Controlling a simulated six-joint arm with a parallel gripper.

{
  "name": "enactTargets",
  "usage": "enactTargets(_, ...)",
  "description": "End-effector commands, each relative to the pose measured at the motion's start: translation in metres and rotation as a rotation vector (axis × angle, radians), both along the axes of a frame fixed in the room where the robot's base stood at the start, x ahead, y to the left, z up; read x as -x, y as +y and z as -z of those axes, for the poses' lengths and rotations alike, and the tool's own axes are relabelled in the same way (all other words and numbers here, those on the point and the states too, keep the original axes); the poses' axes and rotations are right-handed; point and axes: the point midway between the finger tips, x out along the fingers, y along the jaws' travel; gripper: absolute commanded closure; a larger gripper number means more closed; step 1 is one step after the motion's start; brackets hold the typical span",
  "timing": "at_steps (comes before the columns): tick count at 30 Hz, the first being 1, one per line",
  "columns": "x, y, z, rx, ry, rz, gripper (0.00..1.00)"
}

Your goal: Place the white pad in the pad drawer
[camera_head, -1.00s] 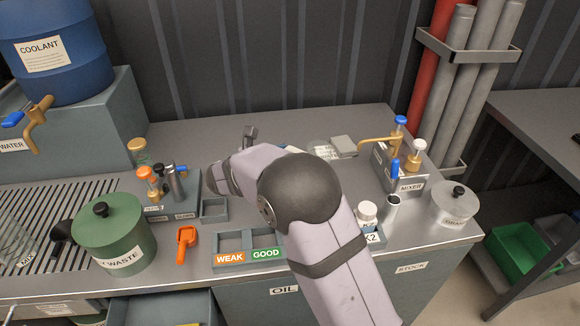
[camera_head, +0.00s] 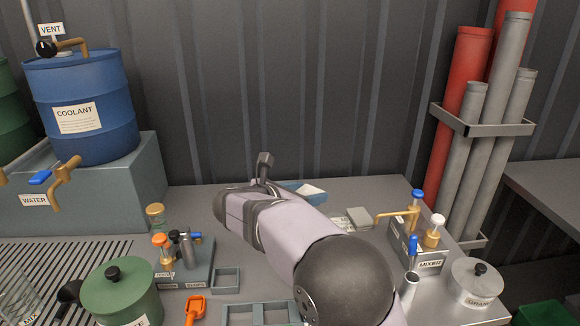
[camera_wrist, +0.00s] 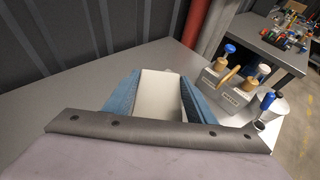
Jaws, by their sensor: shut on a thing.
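My gripper (camera_wrist: 160,76) shows in the wrist view as two blue fingers. They are shut on the white pad (camera_wrist: 158,98), a pale flat-faced piece between them. In the head view the pad (camera_head: 312,190) is a small white patch at the far end of my arm, above the back of the bench. Its lower part is hidden by my wrist. The pad drawer cannot be made out in either current view; the bench front is out of frame.
The mixer (camera_head: 420,250) with its brass tap stands to the right, near a grey block (camera_head: 358,216). A green waste pot (camera_head: 118,292), an orange scoop (camera_head: 195,308) and small trays (camera_head: 226,279) stand on the left. The back wall is close behind.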

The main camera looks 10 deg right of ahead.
Motion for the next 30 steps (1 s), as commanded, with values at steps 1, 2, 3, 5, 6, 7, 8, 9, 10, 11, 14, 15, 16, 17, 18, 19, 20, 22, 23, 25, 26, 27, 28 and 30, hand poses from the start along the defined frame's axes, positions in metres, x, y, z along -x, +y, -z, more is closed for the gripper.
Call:
enactTargets(1, 0.000, 0.000, -0.006, -0.001, -0.001, 0.000, 0.74)
enactTargets(2, 0.000, 0.000, -0.008, -0.001, -0.001, 0.000, 0.74)
enactTargets(3, 0.000, 0.000, -0.013, -0.001, -0.001, 0.000, 0.74)
enactTargets(5, 0.000, 0.000, -0.020, -0.001, -0.001, 0.000, 0.74)
enactTargets(6, 0.000, 0.000, -0.025, -0.001, -0.001, 0.000, 0.74)
enactTargets(7, 0.000, 0.000, -0.030, -0.001, -0.001, 0.000, 0.74)
enactTargets(8, 0.000, 0.000, -0.035, -0.001, -0.001, 0.000, 0.74)
enactTargets(9, 0.000, 0.000, -0.041, -0.001, -0.001, 0.000, 0.74)
enactTargets(10, 0.000, 0.000, -0.046, -0.001, -0.001, 0.000, 0.74)
enactTargets(11, 0.000, 0.000, -0.051, -0.001, -0.001, 0.000, 0.74)
enactTargets(14, 0.000, 0.000, -0.066, -0.001, -0.001, 0.000, 0.74)
enactTargets(15, 0.000, 0.000, -0.071, -0.001, -0.001, 0.000, 0.74)
enactTargets(16, 0.000, 0.000, -0.074, -0.001, -0.001, 0.000, 0.74)
enactTargets(17, 0.000, 0.000, -0.077, 0.000, 0.000, 0.000, 0.74)
enactTargets(18, 0.000, 0.000, -0.081, 0.000, 0.000, 0.000, 0.74)
enactTargets(19, 0.000, 0.000, -0.082, 0.000, 0.000, 0.000, 0.74)
enactTargets(20, 0.000, 0.000, -0.084, 0.000, 0.000, 0.000, 0.74)
enactTargets(22, 0.000, 0.000, -0.085, 0.000, 0.000, 0.000, 0.74)
enactTargets(23, 0.000, 0.000, -0.086, 0.000, 0.000, 0.000, 0.74)
enactTargets(25, 0.000, 0.000, -0.085, 0.000, 0.000, 0.000, 0.74)
enactTargets(26, 0.000, 0.000, -0.085, 0.000, 0.000, 0.000, 0.74)
enactTargets(27, 0.000, 0.000, -0.084, 0.000, 0.000, 0.000, 0.74)
enactTargets(28, 0.000, 0.000, -0.084, 0.000, 0.000, 0.000, 0.74)
enactTargets(30, 0.000, 0.000, -0.084, -0.001, -0.001, 0.000, 0.74)
